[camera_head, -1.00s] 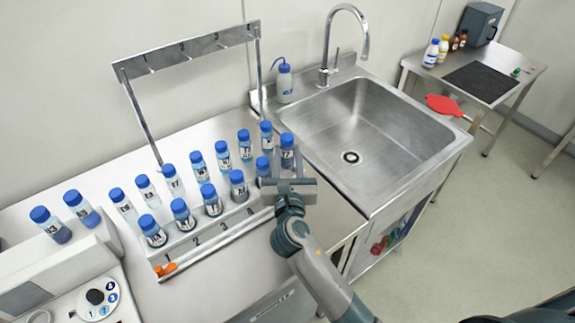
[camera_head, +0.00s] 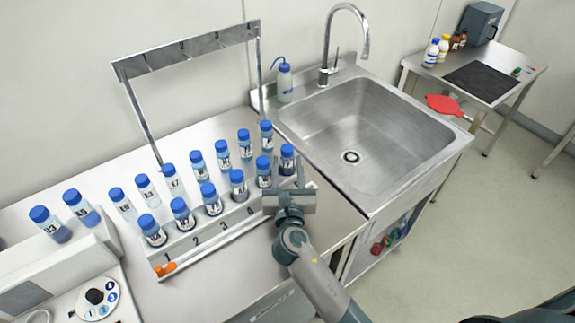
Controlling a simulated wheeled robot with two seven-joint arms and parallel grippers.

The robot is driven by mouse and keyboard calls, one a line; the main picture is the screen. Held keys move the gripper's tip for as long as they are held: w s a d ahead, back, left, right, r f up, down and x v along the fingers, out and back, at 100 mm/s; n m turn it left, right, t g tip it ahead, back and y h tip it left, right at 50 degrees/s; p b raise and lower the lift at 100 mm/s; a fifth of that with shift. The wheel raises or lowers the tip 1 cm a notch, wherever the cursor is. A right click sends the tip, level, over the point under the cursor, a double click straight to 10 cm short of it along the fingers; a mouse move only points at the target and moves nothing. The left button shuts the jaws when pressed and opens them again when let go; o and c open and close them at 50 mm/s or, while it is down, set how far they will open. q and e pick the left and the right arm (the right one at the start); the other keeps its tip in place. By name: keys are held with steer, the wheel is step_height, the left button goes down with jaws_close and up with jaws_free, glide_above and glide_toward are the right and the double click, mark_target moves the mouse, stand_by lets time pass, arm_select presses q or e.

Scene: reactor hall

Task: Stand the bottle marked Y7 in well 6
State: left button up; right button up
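My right gripper (camera_head: 288,178) is at the right end of the front row of a bottle rack (camera_head: 205,245). Its fingers close around a blue-capped bottle (camera_head: 287,158), which stands upright above or in the rack's end place. Its label is too small to read surely, and the gripper hides its lower part. The numbers 1 to 4 show on the rack's front; well 6 and its number are hidden by the gripper. Several similar bottles (camera_head: 237,184) fill the front places to the left. My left gripper is not in view.
More blue-capped bottles (camera_head: 198,165) stand in rows behind. A metal frame (camera_head: 185,52) rises at the back. The sink (camera_head: 360,130), with its tap (camera_head: 366,40) and a wash bottle (camera_head: 284,82), lies to the right. A device with two bottles (camera_head: 78,207) stands at the left.

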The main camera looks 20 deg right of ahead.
steer(key=shift+r, duration=0.1)
steer(key=shift+r, duration=0.15)
steer(key=shift+s+a, duration=0.1)
steer(key=shift+s, duration=0.15)
steer(key=b+v, duration=0.2)
steer(key=v, duration=0.8)
steer(key=shift+s, duration=0.15)
steer(key=shift+s+a+b, duration=0.1)
steer(key=shift+s+b, duration=0.2)
steer(key=shift+s, duration=0.3)
